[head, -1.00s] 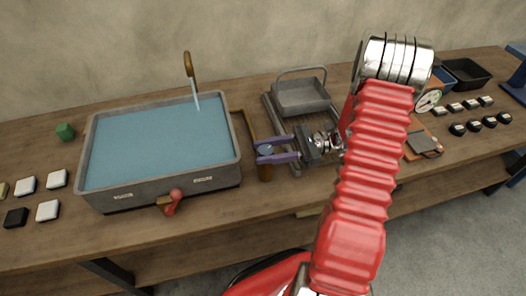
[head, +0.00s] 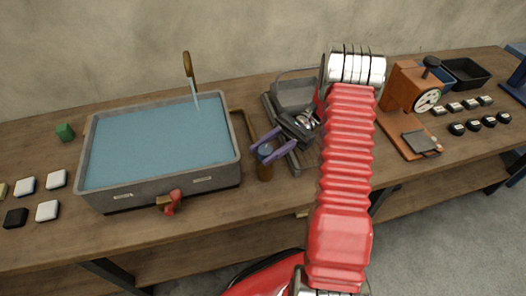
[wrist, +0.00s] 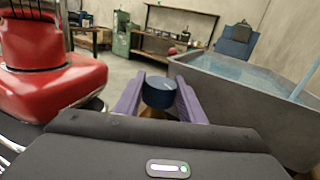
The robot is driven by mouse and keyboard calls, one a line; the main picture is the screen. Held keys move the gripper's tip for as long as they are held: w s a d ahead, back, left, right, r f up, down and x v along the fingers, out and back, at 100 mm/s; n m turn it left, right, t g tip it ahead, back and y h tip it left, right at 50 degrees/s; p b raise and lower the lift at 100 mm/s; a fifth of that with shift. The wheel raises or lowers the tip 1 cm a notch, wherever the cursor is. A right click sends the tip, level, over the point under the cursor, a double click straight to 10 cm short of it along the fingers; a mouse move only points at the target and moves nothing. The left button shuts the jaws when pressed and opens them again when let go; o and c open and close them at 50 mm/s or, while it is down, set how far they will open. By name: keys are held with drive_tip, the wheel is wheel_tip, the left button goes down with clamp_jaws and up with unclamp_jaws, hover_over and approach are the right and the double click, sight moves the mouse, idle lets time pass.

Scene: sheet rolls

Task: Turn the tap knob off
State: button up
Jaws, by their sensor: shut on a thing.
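The tap knob (head: 174,196) is red and sits on a brass fitting on the front wall of the grey water-filled basin (head: 134,197). A brass spout (head: 188,64) rises behind the basin with a pale stream below it. My gripper (head: 265,149), with purple fingers, is right of the basin, away from the knob. It is shut on a brown bottle with a blue cap (head: 265,171), which stands upright. In the wrist view the blue cap (wrist: 158,92) is between the fingers. A small red thing beside the basin there may be the knob.
A grey tray (head: 295,92) with a handle stands behind my gripper. An orange device with a dial (head: 404,93) is at the right, with black and white blocks beyond. Several blocks and a green piece (head: 65,131) lie left of the basin.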

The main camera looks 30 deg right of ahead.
sight(261, 154)
drive_tip(key=shift+w, duration=0.2)
drive_tip(key=o, duration=1)
drive_tip(key=shift+s, duration=0.1)
drive_tip(key=shift+s+a+r+n+h, duration=0.15)
drive_tip(key=shift+a+r+n+h, duration=0.15)
drive_tip(key=shift+r+h, duration=0.3)
drive_tip(key=shift+s+a+r+n+h, duration=0.1)
drive_tip(key=shift+a+r+n+h, duration=0.2)
drive_tip(key=shift+h, duration=0.4)
drive_tip(key=h, duration=0.1)
drive_tip(key=r, duration=0.1)
drive_tip(key=r+h, duration=0.1)
drive_tip(key=shift+s+a+n+h, duration=0.3)
drive_tip(key=shift+a+n, duration=0.1)
drive_tip(key=s+a+r+n+t+h, duration=0.2)
drive_tip(key=s+r+n+t+h, duration=0.1)
drive_tip(key=s+r+n+h, duration=0.1)
drive_tip(key=s+a+r+n+t+h, duration=0.3)
drive_tip(key=s+r+n+h, duration=0.1)
drive_tip(key=s+a+r+n+t+h, duration=0.2)
drive_tip(key=s+r+n+t+h, duration=0.1)
drive_tip(key=s+n+t+h, duration=0.1)
drive_tip(key=shift+s+a+r, duration=0.25)
drive_tip(key=shift+a+r, duration=0.1)
drive_tip(key=shift+r, duration=0.05)
